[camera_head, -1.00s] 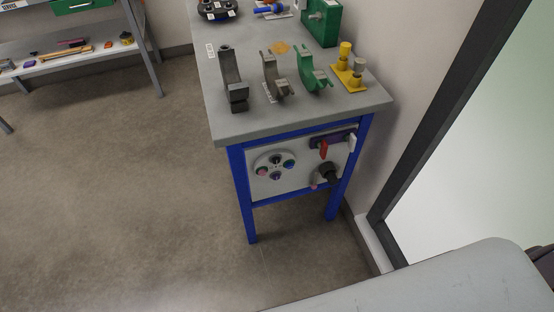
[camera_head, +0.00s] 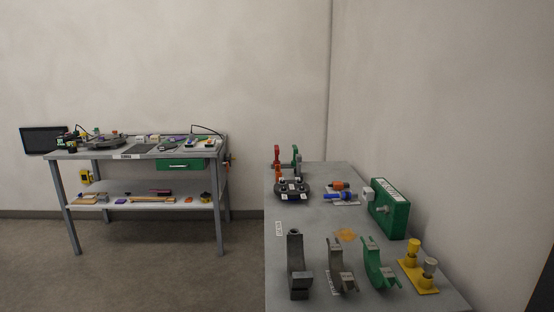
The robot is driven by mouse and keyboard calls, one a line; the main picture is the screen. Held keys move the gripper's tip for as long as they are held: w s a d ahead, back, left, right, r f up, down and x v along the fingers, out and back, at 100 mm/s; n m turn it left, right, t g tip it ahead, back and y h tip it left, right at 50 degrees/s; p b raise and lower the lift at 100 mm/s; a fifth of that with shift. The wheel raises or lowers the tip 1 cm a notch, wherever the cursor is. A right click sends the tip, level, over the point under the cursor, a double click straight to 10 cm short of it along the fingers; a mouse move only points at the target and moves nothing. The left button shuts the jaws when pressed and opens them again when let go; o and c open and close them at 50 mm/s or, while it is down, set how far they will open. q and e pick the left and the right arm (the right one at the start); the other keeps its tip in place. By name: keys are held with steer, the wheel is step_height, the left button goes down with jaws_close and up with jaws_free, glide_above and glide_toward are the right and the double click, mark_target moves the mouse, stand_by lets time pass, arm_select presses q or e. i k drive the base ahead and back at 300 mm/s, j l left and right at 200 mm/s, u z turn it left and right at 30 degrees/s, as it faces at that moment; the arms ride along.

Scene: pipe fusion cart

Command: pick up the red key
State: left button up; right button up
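I cannot make out a red key in the present head view. The front panel of the grey-topped table (camera_head: 300,215) is below the picture's lower edge. A red upright part (camera_head: 277,156) stands at the table's far end, but it looks like a clamp or bracket, not a key. Neither of my grippers is in view.
The table holds dark, grey and green brackets (camera_head: 373,268), a yellow block with posts (camera_head: 418,278), a green box (camera_head: 389,208) and a dark round device (camera_head: 292,190). A workbench (camera_head: 62,154) with tools and a lower shelf stands at the back left. Open floor (camera_head: 150,275) lies between.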

mark_target(276, 148)
steer(key=i+j+u, duration=0.7)
steer(key=i, duration=0.3)
steer(key=i+j+u, duration=0.35)
steer(key=i, duration=0.25)
steer(key=i+z, duration=0.5)
steer(key=i+j+z, duration=0.25)
steer(key=i+z, duration=0.25)
steer(key=i, duration=0.15)
